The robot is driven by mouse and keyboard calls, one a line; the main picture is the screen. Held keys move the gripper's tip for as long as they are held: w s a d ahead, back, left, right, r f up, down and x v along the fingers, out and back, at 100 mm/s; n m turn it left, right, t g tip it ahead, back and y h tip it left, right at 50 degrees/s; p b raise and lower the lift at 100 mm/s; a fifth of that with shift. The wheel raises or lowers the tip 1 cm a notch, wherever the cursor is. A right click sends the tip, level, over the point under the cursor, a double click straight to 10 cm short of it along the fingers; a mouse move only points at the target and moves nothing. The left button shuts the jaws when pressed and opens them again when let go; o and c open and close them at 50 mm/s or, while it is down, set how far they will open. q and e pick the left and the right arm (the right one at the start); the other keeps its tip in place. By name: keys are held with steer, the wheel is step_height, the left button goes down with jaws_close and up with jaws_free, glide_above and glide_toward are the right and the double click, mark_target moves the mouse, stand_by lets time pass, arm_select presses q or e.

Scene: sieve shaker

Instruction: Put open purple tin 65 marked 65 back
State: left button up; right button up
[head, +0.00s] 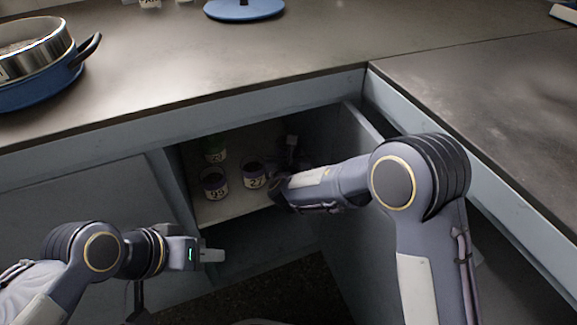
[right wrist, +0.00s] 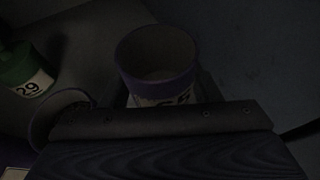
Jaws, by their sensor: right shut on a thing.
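The open purple tin 65 (right wrist: 158,58) stands upright at the right gripper in the right wrist view; its label is partly cut off by the gripper's dark body. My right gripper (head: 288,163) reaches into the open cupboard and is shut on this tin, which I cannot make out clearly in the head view. My left gripper (head: 212,255) is in front of the cupboard, away from the tins; its finger gap is not visible.
In the cupboard stand purple tin 99 (head: 214,183), purple tin 27 (head: 254,175) and a green tin (head: 215,150), marked 29 in the right wrist view (right wrist: 24,72). The cupboard shelf (head: 225,212) is bare at its front. A blue pan (head: 45,92) holding a sieve sits on the worktop.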

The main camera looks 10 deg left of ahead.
step_height(320, 180, down, 3)
steer(key=shift+w+f+b, duration=0.1)
steer(key=shift+b, duration=0.5)
steer(key=shift+f, duration=0.1)
steer(key=shift+f, duration=0.15)
steer(key=o, duration=1)
steer(key=shift+o, duration=0.2)
